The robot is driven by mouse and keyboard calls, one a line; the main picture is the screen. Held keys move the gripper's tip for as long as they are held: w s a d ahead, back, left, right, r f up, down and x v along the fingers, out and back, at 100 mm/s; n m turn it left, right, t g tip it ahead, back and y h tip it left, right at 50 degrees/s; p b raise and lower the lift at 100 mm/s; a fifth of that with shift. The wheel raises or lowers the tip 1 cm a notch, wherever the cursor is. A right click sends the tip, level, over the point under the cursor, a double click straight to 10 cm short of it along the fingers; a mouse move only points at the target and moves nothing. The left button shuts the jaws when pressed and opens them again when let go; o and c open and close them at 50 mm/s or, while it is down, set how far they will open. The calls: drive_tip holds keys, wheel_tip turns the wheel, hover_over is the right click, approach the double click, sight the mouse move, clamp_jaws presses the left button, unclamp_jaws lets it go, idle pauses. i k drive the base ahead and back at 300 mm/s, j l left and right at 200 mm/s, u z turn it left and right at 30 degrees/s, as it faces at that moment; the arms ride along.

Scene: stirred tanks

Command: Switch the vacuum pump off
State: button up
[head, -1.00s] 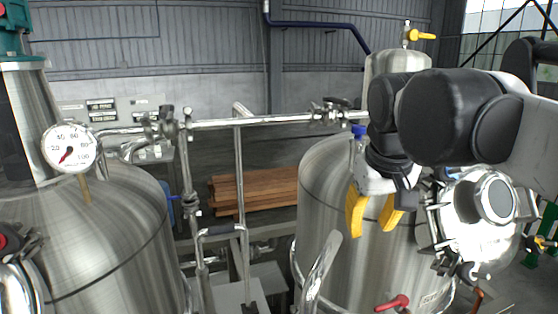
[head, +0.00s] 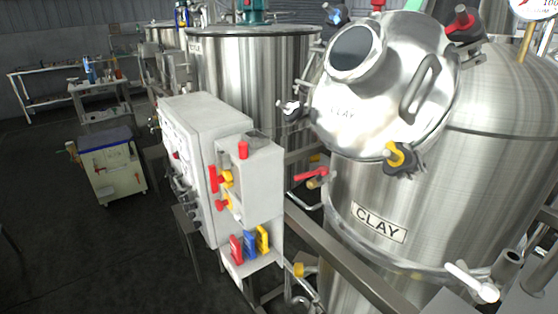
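No part is clearly recognisable as the vacuum pump or its switch. A light grey control cabinet (head: 205,115) stands left of the CLAY tank, with dark controls on its left side. A smaller box (head: 262,170) on its right has a red knob (head: 243,150) on top and red and yellow handles (head: 222,180) on its side. Their positions are too small to read. A wheeled white cart (head: 118,180) with a blue top stands on the floor further left; I cannot tell what it is. My gripper is not in view.
The steel CLAY tank (head: 400,190) with a round hatch (head: 375,95) fills the right. A metal rail (head: 340,255) runs along the front. Another tank (head: 250,70) stands behind. The floor at left is open.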

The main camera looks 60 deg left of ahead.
sight(194, 205)
drive_tip(key=u, duration=2.85)
